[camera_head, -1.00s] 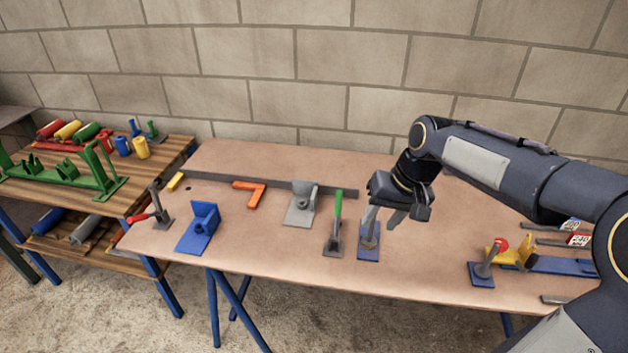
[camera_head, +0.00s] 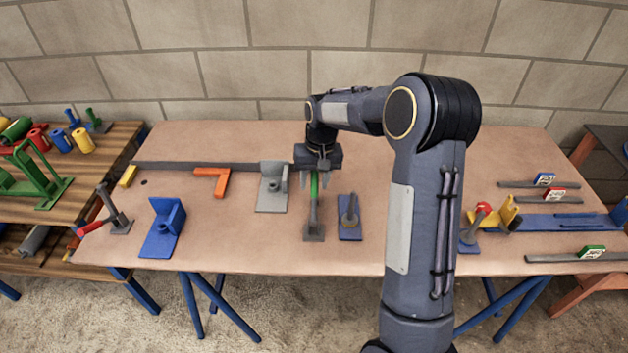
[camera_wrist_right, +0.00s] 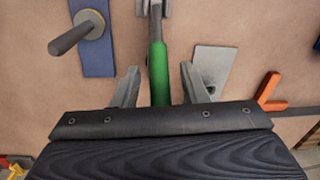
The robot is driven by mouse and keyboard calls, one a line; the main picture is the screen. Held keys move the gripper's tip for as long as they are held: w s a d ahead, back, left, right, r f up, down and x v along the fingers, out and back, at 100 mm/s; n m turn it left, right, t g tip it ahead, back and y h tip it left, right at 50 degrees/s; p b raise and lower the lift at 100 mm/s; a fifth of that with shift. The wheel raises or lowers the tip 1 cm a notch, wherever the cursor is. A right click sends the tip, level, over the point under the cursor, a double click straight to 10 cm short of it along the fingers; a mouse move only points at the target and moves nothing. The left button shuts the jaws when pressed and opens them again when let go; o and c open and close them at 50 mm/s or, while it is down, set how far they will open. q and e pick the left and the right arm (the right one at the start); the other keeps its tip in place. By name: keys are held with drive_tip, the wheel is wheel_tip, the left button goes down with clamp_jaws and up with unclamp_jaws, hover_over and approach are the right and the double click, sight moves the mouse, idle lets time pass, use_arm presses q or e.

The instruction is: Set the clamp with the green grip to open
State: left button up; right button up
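The clamp with the green grip (camera_head: 314,208) stands on the table, its grey base toward the front and its green handle pointing up. In the right wrist view the green grip (camera_wrist_right: 159,75) runs between my two fingers. My right gripper (camera_head: 314,182) is at the green grip, fingers on either side of it. The right wrist view shows the right gripper (camera_wrist_right: 158,85) open, with a gap between each finger and the grip. My left gripper is in no view.
Right of the clamp is a blue plate with a grey post (camera_head: 350,217). Left are a grey bracket (camera_head: 272,190), an orange angle piece (camera_head: 214,181), a blue bracket (camera_head: 163,229) and a red-grip clamp (camera_head: 113,214). A yellow clamp with a red grip (camera_head: 484,221) stands right of my arm.

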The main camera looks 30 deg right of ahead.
drive_tip(key=shift+f, duration=0.25)
drive_tip(key=shift+c, duration=0.3)
clamp_jaws()
